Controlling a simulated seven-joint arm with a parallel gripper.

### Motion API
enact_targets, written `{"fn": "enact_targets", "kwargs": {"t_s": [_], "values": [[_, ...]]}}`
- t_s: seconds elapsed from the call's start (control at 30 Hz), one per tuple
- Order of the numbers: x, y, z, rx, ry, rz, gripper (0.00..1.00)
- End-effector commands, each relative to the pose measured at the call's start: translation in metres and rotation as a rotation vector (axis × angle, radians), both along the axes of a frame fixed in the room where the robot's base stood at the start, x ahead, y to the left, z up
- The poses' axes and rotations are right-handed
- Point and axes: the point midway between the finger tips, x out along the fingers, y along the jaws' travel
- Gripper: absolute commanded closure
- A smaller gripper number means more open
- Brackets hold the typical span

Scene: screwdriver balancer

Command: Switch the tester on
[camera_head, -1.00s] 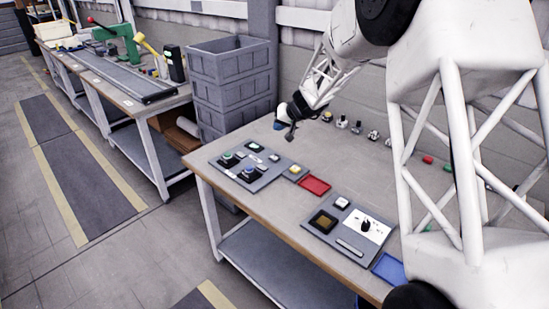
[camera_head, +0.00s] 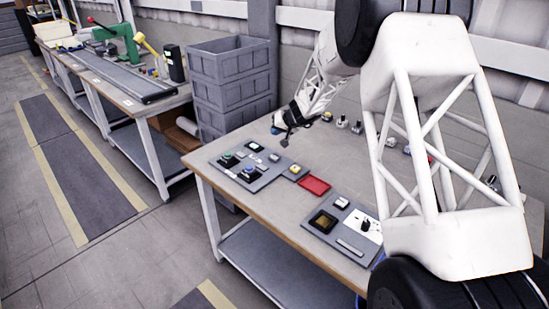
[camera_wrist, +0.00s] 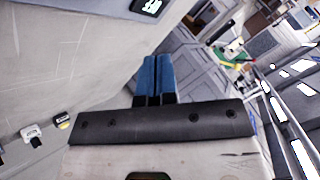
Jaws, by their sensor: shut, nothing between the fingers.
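A grey panel (camera_head: 316,222) lies at the front of the workbench. It bears a dark square with a yellowish face (camera_head: 323,221), a white button block (camera_head: 341,203) and a white plate with a black knob (camera_head: 366,225). My arm covers its right end. A second grey panel (camera_head: 262,182) with green, blue and white buttons lies to its left. I cannot tell from the pictures which one is the tester. My gripper (camera_head: 277,130) is above the back left of the bench, apart from both panels. In the wrist view its blue fingers (camera_wrist: 154,78) are together and empty.
A red tray (camera_head: 314,186) and a small yellow-topped block (camera_head: 295,170) lie between the panels. Several small parts (camera_head: 342,122) line the back of the bench. Stacked grey crates (camera_head: 232,85) stand beyond its left end. The bench top between gripper and panels is clear.

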Motion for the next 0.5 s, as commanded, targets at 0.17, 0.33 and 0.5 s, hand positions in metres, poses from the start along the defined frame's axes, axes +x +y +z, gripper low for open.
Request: {"fn": "enact_targets", "kwargs": {"t_s": [0.17, 0.33, 0.5], "values": [[0.000, 0.000, -0.007, 0.000, 0.001, 0.000, 1.00], [0.000, 0.000, -0.018, 0.000, 0.003, -0.001, 1.00], [0.000, 0.000, -0.034, 0.000, 0.003, -0.001, 1.00]]}}
